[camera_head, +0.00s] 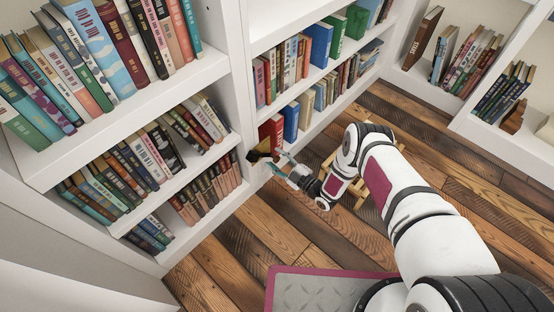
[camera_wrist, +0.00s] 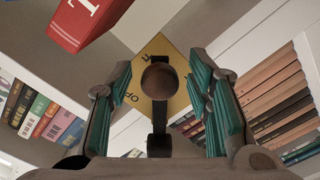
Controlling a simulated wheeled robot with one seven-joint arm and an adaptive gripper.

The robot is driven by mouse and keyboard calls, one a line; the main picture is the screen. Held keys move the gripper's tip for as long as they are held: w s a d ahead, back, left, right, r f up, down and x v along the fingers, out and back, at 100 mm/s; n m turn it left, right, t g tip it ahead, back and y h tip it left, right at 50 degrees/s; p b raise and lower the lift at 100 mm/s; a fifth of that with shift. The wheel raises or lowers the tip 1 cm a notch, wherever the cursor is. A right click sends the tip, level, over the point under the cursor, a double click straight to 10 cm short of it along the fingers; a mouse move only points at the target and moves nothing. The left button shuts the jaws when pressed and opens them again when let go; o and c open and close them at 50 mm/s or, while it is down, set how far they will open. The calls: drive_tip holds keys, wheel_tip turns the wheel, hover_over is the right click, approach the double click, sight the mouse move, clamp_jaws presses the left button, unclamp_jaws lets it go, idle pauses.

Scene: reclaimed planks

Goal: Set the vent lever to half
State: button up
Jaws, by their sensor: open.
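The vent lever shows in the wrist view as a dark bar with a round brown knob (camera_wrist: 157,80). Behind it is a brass-yellow plate (camera_wrist: 178,62) with dark letters, partly hidden; "OP" can be read. My gripper (camera_wrist: 160,88) is open, with its teal-padded fingers on either side of the knob and a gap visible on both sides. In the head view my gripper (camera_head: 280,164) is at the shelf upright, by the small dark and yellow lever fitting (camera_head: 260,155). The lever's exact setting cannot be read.
White bookcases full of books (camera_head: 150,150) stand left and behind. A red book (camera_wrist: 82,22) is close to my gripper at upper left. A wooden stool (camera_head: 362,192) is partly hidden behind my arm. The plank floor (camera_head: 250,240) is clear in front of the shelves.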

drive_tip(key=v, duration=1.2)
